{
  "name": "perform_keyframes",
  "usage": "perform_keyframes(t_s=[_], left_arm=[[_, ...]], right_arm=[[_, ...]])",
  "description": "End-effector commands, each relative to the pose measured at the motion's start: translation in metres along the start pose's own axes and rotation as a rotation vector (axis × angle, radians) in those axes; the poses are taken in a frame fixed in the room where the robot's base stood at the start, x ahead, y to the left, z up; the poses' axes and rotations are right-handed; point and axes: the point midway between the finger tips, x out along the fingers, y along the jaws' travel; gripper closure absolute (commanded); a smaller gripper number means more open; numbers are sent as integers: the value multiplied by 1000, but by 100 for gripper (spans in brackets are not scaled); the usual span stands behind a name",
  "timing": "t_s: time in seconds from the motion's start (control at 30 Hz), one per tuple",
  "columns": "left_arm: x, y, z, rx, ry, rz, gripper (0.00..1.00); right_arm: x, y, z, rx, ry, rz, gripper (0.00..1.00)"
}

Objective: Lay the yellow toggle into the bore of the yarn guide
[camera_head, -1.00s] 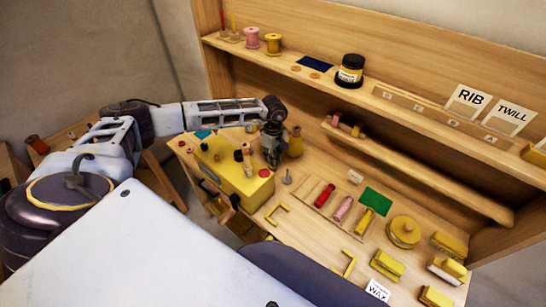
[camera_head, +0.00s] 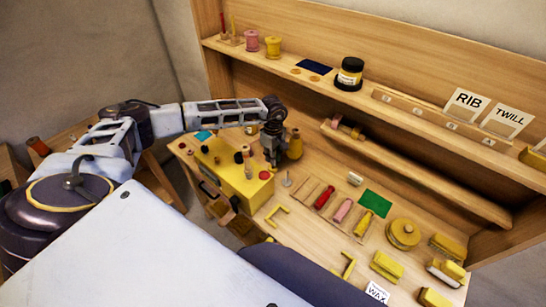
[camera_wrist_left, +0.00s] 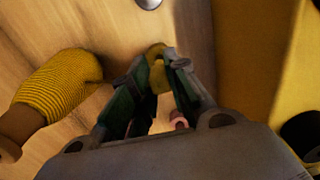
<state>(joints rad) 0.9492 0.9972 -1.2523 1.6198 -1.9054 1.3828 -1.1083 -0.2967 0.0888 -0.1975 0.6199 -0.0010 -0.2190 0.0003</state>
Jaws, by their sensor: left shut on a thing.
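My left gripper (camera_head: 272,160) points down beside the yellow box (camera_head: 249,190), in front of a yellow cone of yarn (camera_head: 295,146). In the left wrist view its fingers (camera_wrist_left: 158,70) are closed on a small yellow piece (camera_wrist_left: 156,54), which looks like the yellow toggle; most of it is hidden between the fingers. A pinkish round end (camera_wrist_left: 178,121) shows below, between the finger links. I cannot tell for sure which thing is the yarn guide or see its bore. My right gripper is not in view.
The yellow box carries several dark and wooden knobs. A small metal post (camera_head: 287,181) stands right of the gripper. Red (camera_head: 324,197), pink (camera_head: 343,210) and yellow (camera_head: 363,223) rolls lie in a rack. A green card (camera_head: 375,203) and yellow round tin (camera_head: 403,233) lie farther right.

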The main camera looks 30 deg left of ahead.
Motion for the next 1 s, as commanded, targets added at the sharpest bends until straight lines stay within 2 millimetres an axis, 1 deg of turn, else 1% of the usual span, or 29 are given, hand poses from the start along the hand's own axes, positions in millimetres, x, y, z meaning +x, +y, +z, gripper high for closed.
perform_keyframes(t_s=[0.1,0.33,0.57,1.0], left_arm=[[-8,0,0,0,0,1,100],[-17,0,0,0,0,0,100],[-18,0,0,0,0,0,100],[-17,0,0,0,0,0,100]], right_arm=[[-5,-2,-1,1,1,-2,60],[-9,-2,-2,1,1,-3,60],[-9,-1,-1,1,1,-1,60],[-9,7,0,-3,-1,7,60]])
